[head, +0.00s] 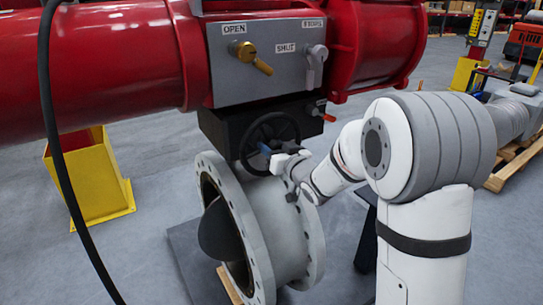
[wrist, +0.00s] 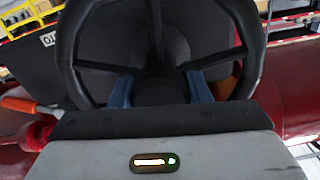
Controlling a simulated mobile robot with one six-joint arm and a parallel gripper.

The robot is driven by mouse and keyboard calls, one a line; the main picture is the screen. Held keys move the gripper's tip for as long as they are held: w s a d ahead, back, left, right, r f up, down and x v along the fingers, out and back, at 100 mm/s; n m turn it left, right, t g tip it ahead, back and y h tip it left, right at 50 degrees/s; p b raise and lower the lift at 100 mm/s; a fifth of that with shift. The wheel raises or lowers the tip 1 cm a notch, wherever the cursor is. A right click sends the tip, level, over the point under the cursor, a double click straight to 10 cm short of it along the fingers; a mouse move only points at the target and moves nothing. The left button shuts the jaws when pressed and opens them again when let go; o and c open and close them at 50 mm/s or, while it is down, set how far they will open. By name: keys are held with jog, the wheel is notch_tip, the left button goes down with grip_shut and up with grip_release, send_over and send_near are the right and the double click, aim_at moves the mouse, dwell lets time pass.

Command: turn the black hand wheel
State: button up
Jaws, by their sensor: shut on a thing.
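The black hand wheel (head: 245,140) is mounted on a black gearbox (head: 222,132) above the grey flanged valve body (head: 284,215). It has a round rim and several spokes. In the wrist view, the wheel (wrist: 68,45) fills the upper middle, and its lower rim is hidden behind my gripper body. My gripper (head: 269,151) has blue fingers and reaches the wheel from the right. In the wrist view, the fingers of my gripper (wrist: 160,88) sit on both sides of the wheel's dark central part, shut on the wheel. The exact contact is partly hidden.
A large red actuator (head: 95,70) and grey control box (head: 265,60), with OPEN and SHUT labels, hang close above the wheel. A small red-orange handle (head: 323,115) projects right of the gearbox. A black hose (head: 60,160) hangs at left. A yellow stand (head: 88,185) is behind.

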jog(key=shift+f+n+b, duration=0.25)
jog(key=shift+n+b, duration=0.45)
jog(key=shift+b, duration=0.3)
jog(key=shift+r+n+b, duration=0.25)
jog(key=shift+n+b, duration=0.15)
jog(key=shift+n, duration=0.1)
jog(key=o, duration=1.4)
jog(key=shift+v, duration=3.95)
